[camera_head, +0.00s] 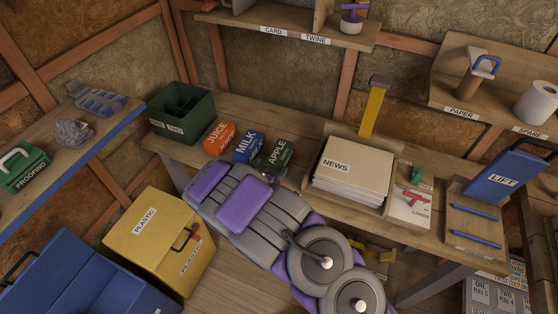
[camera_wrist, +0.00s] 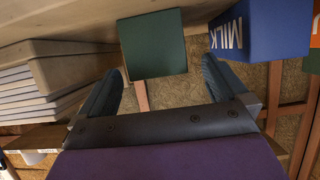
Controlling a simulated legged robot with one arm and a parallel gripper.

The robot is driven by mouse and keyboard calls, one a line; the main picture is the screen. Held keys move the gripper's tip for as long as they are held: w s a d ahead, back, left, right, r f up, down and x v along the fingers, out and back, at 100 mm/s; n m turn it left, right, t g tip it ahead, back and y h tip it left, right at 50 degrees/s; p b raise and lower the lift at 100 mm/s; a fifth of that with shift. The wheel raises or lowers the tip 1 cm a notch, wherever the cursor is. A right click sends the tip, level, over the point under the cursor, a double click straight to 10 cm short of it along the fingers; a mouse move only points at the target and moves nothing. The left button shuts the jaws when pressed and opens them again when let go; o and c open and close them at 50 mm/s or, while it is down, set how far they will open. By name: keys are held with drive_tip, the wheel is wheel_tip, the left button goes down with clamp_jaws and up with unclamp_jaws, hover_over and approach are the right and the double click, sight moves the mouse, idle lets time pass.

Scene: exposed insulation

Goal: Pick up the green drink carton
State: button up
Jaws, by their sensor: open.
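The green drink carton (camera_head: 280,154), labelled APPLE, stands on the wooden bench at the right end of a row of cartons. In the wrist view its plain green face (camera_wrist: 153,45) lies ahead of my gripper, roughly between the fingertips. My gripper (camera_wrist: 160,68) is open, with one dark finger toward each side of the carton. A gap shows on the right finger's side; I cannot tell whether the left finger touches. In the head view my gripper (camera_head: 268,164) is at the carton's lower front, partly hidden by my arm.
The blue MILK carton (camera_head: 248,146) stands close left of the green one, with the orange JUICE carton (camera_head: 219,138) beyond it. A dark green bin (camera_head: 181,112) is farther left. The NEWS paper stack (camera_head: 352,168) in a wooden tray is close on the right.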

sight(276, 161)
drive_tip(key=shift+w+d+f, duration=0.1)
drive_tip(key=shift+w+f, duration=0.1)
drive_tip(key=shift+w, duration=0.25)
drive_tip(key=b+x, duration=0.2)
drive_tip(key=x, duration=0.2)
drive_tip(key=shift+d+f, duration=0.2)
drive_tip(key=shift+f, duration=0.05)
drive_tip(key=shift+w, duration=0.45)
drive_tip(key=shift+c, duration=0.5)
drive_tip(key=c, duration=0.9)
drive_tip(key=shift+r, duration=0.1)
drive_tip(key=shift+c, duration=0.2)
